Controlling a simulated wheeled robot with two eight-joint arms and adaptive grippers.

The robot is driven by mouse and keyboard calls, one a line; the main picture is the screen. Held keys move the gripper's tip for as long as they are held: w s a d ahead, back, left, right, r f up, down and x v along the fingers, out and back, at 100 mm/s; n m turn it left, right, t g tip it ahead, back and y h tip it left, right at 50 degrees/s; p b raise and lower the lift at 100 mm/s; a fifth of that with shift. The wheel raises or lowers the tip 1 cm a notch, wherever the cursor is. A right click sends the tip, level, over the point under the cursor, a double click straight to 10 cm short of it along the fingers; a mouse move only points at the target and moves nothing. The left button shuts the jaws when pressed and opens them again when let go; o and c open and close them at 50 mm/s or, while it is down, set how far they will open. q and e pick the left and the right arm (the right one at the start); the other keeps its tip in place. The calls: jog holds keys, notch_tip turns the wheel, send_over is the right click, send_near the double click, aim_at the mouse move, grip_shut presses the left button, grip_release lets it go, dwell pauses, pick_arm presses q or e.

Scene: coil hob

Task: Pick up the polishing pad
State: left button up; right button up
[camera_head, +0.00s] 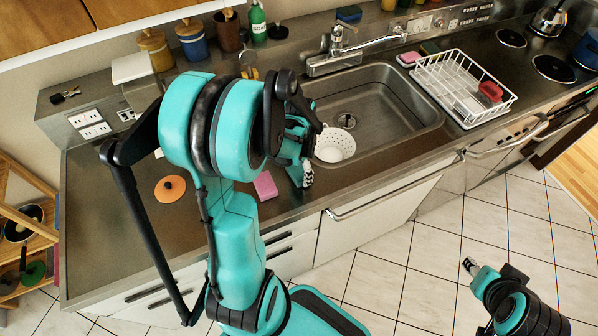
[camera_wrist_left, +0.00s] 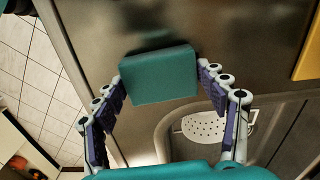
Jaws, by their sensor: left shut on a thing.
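In the left wrist view a flat teal-green pad (camera_wrist_left: 158,75) sits between the fingertips of my left gripper (camera_wrist_left: 160,82), which is shut on it. The pad is over the counter beside the sink's edge. In the head view my left gripper (camera_head: 304,165) points down by the near left corner of the sink, and my arm hides much of it; I cannot make out the green pad there. My right gripper (camera_head: 470,266) is low at the right, over the floor and away from the counter. Its opening cannot be told.
The steel sink (camera_head: 390,110) holds a white strainer (camera_head: 335,146), close to my left gripper. A pink pad (camera_head: 265,186) and an orange disc (camera_head: 170,189) lie on the counter to the left. A white dish rack (camera_head: 458,85) stands right of the sink. Canisters line the back.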

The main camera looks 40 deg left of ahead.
aim_at(302, 172)
pick_arm(q)
jog(key=shift+r, duration=0.5)
jog(key=r+p, duration=0.1)
jog(key=r, duration=0.1)
jog(key=d+r+p, duration=0.1)
jog(key=r, duration=0.1)
jog(key=d+r+p, duration=0.2)
jog(key=d+r, duration=0.4)
jog(key=d, duration=0.4)
jog(key=shift+w+d, duration=0.2)
jog(key=shift+d, duration=0.15)
jog(key=shift+o, duration=0.7)
jog(key=shift+c, duration=0.6)
